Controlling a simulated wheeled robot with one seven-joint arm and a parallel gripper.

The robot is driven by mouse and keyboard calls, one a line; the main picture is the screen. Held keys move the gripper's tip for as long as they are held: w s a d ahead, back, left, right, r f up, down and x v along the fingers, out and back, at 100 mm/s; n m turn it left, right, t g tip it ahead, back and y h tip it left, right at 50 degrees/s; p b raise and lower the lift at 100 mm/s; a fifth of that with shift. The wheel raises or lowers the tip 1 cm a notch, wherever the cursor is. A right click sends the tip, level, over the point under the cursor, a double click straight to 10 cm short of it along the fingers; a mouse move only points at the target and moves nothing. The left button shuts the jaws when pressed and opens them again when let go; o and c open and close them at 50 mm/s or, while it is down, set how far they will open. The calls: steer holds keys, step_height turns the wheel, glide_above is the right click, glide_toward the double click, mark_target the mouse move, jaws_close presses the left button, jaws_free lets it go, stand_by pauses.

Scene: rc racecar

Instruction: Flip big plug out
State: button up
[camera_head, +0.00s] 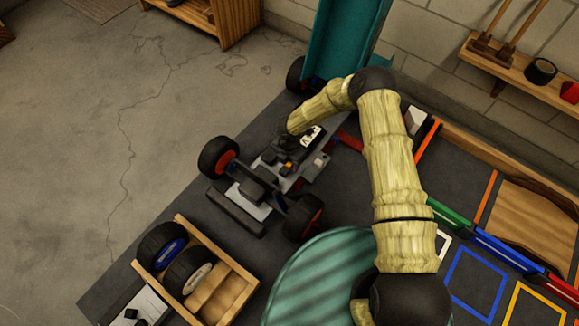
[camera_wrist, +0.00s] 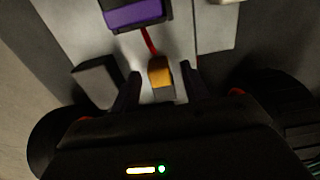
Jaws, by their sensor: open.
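The big plug (camera_wrist: 160,72) is a small orange-yellow block in the wrist view, with a red wire running up from it to a purple-and-black box (camera_wrist: 135,14). My gripper (camera_wrist: 161,74) is open, with one dark finger on each side of the plug and a visible gap to each. I cannot tell how far the fingertips are above it. In the head view the RC car chassis (camera_head: 262,197) sits on the dark mat, and my arm reaches over its far end. A small orange piece shows there on the chassis (camera_head: 286,168); the fingertips are hard to make out.
A dark grey block (camera_wrist: 97,80) stands left of the plug on the light plate. Car wheels (camera_head: 218,156) flank the chassis. A wooden tray (camera_head: 238,290) with wheels is at the front left, a teal striped body shell (camera_head: 318,275) at the front, and coloured frames (camera_head: 472,283) at right.

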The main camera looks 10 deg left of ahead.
steer(key=shift+f, duration=0.6)
jaws_close()
